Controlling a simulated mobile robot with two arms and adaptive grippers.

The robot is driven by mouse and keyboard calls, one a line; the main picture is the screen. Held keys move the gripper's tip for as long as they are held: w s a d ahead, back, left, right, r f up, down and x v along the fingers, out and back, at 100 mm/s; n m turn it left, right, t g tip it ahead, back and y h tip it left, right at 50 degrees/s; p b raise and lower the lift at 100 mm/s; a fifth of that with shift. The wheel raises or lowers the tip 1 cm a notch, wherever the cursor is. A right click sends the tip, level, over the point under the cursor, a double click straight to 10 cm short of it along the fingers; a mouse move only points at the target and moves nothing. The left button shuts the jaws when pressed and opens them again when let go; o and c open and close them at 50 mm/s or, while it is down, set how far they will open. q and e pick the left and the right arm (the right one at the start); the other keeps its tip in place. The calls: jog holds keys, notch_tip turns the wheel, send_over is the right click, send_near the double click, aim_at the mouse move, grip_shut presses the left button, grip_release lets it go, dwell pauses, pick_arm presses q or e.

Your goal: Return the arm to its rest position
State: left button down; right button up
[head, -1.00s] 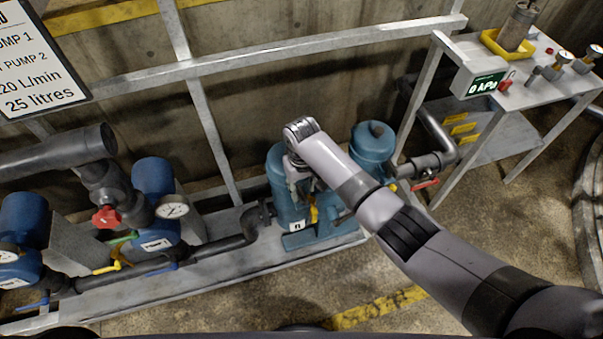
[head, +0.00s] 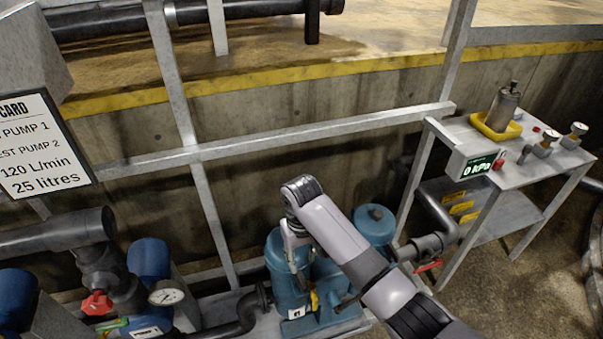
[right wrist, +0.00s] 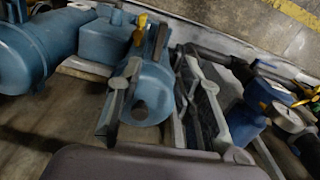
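My right arm (head: 338,230) comes in from the lower right of the head view and reaches out over the blue pump units. My right gripper (head: 296,258) hangs down from its wrist in front of the left blue tank (head: 277,262). In the right wrist view the two fingers of my right gripper (right wrist: 160,100) stand apart, with a blue cylinder (right wrist: 153,92) showing beyond the gap. Nothing is seen held between them. Whether a finger touches the tank is unclear. My left gripper is not in view.
A second blue tank (head: 375,222) stands close beside the arm. A metal rail (head: 320,133) runs behind the pumps. A bench (head: 483,141) with a yellow tray (head: 497,129) and gauges is at right. Pipes and a red valve (head: 97,303) are at lower left.

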jog(key=s+d+f+y, duration=0.2)
jog(key=s+f, duration=0.2)
jog(key=s, duration=0.3)
jog(key=s+d+r+m+t+h, duration=0.2)
jog(key=s+d+r+m+t, duration=0.15)
jog(key=s+d, duration=1.6)
notch_tip(320, 180, down, 29)
jog(key=s+a+n+g+b, duration=0.1)
jog(key=s+b, duration=0.1)
jog(key=b, duration=0.3)
jog(key=s+d+f+b, duration=0.1)
jog(key=s+f+b, duration=0.1)
jog(key=s+f, duration=0.6)
jog(key=s+d+f+g+b, duration=0.1)
jog(key=s+d+f+b, duration=0.1)
jog(key=s+f, duration=0.6)
notch_tip(320, 180, down, 5)
jog(key=shift+s+f, duration=0.2)
jog(key=shift+s, duration=0.2)
